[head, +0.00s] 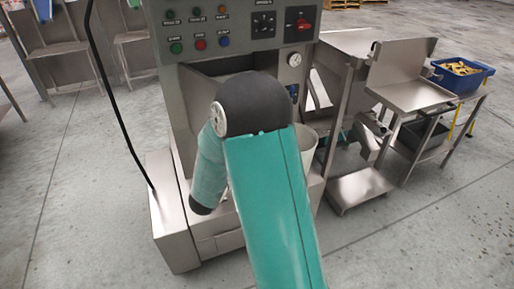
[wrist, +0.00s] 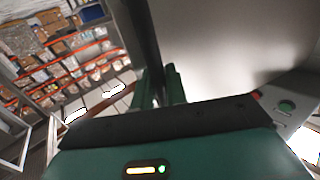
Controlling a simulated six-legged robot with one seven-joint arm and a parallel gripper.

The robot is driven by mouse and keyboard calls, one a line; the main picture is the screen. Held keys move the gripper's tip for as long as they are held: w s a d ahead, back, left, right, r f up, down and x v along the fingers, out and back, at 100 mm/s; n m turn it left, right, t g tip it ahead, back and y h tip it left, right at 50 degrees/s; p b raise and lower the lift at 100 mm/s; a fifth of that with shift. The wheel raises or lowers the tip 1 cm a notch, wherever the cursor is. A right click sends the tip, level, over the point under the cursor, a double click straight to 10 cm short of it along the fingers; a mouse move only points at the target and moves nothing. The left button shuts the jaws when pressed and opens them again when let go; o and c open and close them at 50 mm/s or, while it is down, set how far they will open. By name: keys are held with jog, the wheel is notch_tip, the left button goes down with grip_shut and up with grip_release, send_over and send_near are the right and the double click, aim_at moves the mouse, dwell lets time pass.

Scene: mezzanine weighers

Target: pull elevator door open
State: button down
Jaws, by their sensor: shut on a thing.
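My gripper (wrist: 157,84) shows in the wrist view with its two green fingers shut on the dark grey edge strip (wrist: 139,32) of a metal panel. I take this strip to be part of the elevator door; its exact shape between the fingers is hard to see. A broad pale metal surface (wrist: 225,42) lies just right of the strip. In the head view a grey machine (head: 178,108) with a control panel stands straight ahead. My teal arm reaches across its front and hides my gripper and the part it holds. How far the door stands open cannot be told.
The machine's steel base box (head: 172,222) stands at the lower left. Right of it are a steel bench (head: 410,95) and a blue bin (head: 462,76) with yellowish items. A black cable hangs at the left. Concrete floor is free at the left and lower right.

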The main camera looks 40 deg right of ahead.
jog(key=w+a, duration=0.2)
jog(key=a, duration=0.9)
jog(key=shift+w+a, duration=0.1)
jog(key=c, duration=1.5)
grip_release()
jog(key=shift+w, duration=0.1)
jog(key=v, duration=1.4)
